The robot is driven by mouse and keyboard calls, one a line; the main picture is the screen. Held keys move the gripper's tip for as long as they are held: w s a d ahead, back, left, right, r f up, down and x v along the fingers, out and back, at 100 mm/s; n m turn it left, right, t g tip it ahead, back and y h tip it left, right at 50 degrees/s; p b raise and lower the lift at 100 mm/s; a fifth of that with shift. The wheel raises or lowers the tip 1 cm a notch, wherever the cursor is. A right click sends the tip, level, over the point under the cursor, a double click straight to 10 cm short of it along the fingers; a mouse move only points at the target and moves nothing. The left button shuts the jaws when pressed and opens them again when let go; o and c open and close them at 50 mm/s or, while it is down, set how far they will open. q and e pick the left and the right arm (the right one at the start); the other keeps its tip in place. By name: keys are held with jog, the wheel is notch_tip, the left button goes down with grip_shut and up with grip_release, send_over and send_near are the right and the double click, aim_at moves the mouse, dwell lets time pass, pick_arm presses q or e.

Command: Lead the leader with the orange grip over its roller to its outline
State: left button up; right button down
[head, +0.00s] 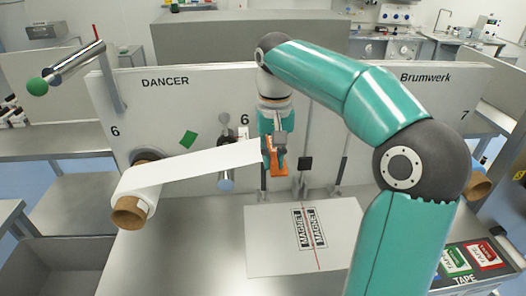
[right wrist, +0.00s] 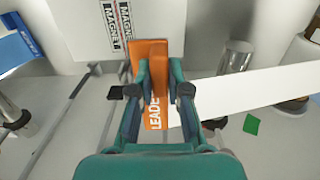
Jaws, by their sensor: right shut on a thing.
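The white leader (head: 205,168) runs from the paper roll (head: 140,190) at the left to its orange grip (head: 277,160). My right gripper (head: 276,145) is shut on the orange grip, which also shows between the fingers in the right wrist view (right wrist: 150,85), partly covered, with lettering on it. The strip crosses in front of a metal roller (head: 226,182) beside a "6" label; I cannot tell whether it touches it. The outline with "MAGNET" lettering (head: 310,228) lies on a pale plate (head: 268,258), below and right of the gripper. My left gripper is not in view.
A tilted metal bar with a green end (head: 36,86) juts out at the upper left. Thin upright rods (head: 305,170) stand right of the gripper. Tape boxes (head: 470,257) lie at the lower right. The steel deck left of the plate (head: 190,255) is clear.

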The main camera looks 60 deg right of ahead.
jog(key=s+d+f+b, duration=0.4)
jog(key=s+f+b, duration=0.1)
jog(key=f+b, duration=0.15)
jog(key=b, duration=1.5)
send_over(301, 242)
notch_tip(301, 242, down, 19)
jog(key=shift+r, duration=0.1)
jog(key=shift+w+f+b, duration=0.1)
jog(key=shift+f+b, duration=1.2)
jog(key=shift+f, duration=0.65)
jog(key=shift+f, duration=0.35)
jog(key=c, duration=1.1)
grip_release()
jog(key=shift+o, duration=0.2)
jog(key=shift+r, duration=0.15)
notch_tip(301, 242, up, 12)
